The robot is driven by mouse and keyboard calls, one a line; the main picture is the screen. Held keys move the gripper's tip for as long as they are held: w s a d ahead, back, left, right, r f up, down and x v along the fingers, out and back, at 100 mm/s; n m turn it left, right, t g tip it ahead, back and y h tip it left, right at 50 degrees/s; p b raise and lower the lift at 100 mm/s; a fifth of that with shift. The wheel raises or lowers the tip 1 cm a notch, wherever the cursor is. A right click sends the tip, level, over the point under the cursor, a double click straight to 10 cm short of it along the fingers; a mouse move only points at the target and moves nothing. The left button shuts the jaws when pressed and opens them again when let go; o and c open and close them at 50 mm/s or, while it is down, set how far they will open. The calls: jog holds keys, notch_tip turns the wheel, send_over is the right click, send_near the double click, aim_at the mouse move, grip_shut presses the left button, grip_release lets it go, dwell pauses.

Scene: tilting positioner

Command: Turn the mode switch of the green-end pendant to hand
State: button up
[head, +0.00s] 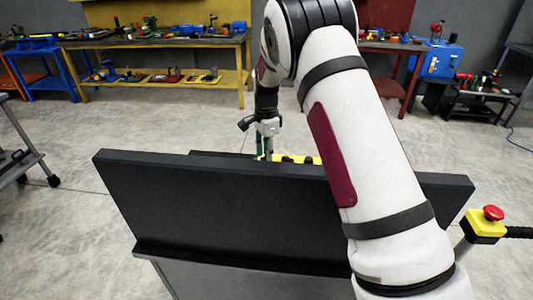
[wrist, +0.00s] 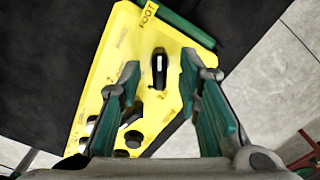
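The yellow pendant (wrist: 110,68) lies below my gripper in the wrist view, with a green part (wrist: 180,22) along its upper right end. Its black switch knob (wrist: 159,70) carries a white mark pointing roughly up the picture. A label reading FOOT is printed near the top edge; the other labels are too small to read. My gripper (wrist: 160,62) is open, with a teal-padded finger on each side of the knob; I cannot tell whether either touches it. In the head view, my gripper (head: 266,130) is above the pendant (head: 308,160), which is mostly hidden.
A dark upright panel (head: 230,205) stands between the head camera and the pendant. Black round controls (wrist: 133,139) sit lower on the pendant. A yellow box with a red button (head: 493,213) is at the right. Workbenches (head: 160,42) line the back; the floor between is open.

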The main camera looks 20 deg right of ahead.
jog(key=shift+f, duration=0.3)
grip_shut()
jog(key=shift+n, duration=0.3)
jog(key=n+b, duration=0.3)
jog(key=n, duration=0.2)
jog(key=n+b, duration=0.1)
jog(key=n, duration=0.5)
jog(key=shift+b, duration=0.4)
dwell(0.4)
